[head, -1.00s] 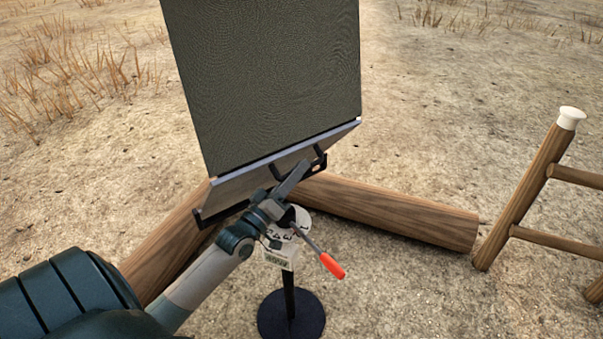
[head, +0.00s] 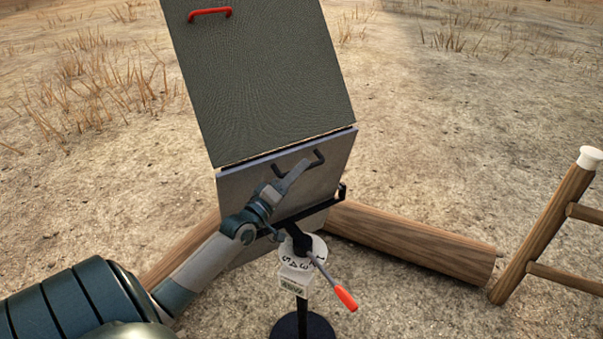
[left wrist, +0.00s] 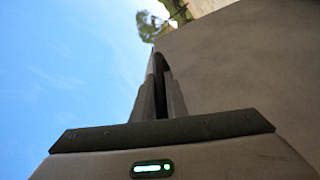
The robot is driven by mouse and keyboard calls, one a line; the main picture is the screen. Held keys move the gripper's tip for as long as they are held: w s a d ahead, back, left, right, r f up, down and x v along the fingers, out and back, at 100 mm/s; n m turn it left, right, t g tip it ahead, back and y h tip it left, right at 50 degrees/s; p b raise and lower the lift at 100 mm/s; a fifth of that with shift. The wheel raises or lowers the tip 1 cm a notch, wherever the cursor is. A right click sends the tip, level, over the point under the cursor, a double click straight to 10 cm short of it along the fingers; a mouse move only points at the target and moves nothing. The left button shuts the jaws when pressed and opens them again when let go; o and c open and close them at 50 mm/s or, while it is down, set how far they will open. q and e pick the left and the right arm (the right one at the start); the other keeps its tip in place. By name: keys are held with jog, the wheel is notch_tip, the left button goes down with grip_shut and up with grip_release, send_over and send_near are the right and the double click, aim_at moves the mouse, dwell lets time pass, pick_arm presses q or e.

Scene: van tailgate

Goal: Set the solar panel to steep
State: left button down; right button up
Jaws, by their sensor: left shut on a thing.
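The solar panel has a dark upper leaf (head: 265,85) with a red handle (head: 210,14) and a grey lower face (head: 243,187) with a black handle (head: 318,160). It stands steeply tilted on a black stand. My left gripper (head: 287,179) is in front of the grey face, shut on the black handle. In the left wrist view the two fingers (left wrist: 159,95) close around a dark bar, beside a broad grey surface. Below the panel is a white numbered collar (head: 313,250) and a lever with a red grip (head: 346,298). My right gripper is not in view.
A log (head: 415,243) lies behind the stand, and another shows at its left. A wooden ladder-like frame (head: 545,230) with a white cap stands at the right. The round stand base (head: 303,328) is on the sandy ground.

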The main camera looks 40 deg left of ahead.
pick_arm(q)
jog(key=shift+a+r, duration=0.2)
jog(key=shift+r, duration=0.1)
jog(key=c, duration=1.9)
grip_release()
jog(key=shift+c, duration=0.2)
jog(key=shift+o, duration=0.9)
jog(key=shift+w+a+f, duration=0.1)
jog(key=shift+f, duration=0.1)
jog(key=shift+s+f, duration=0.2)
jog(key=shift+s, duration=0.35)
jog(key=b+v, duration=0.6)
jog(key=v, duration=1)
jog(key=shift+s+r, duration=0.1)
jog(key=shift+s, duration=0.05)
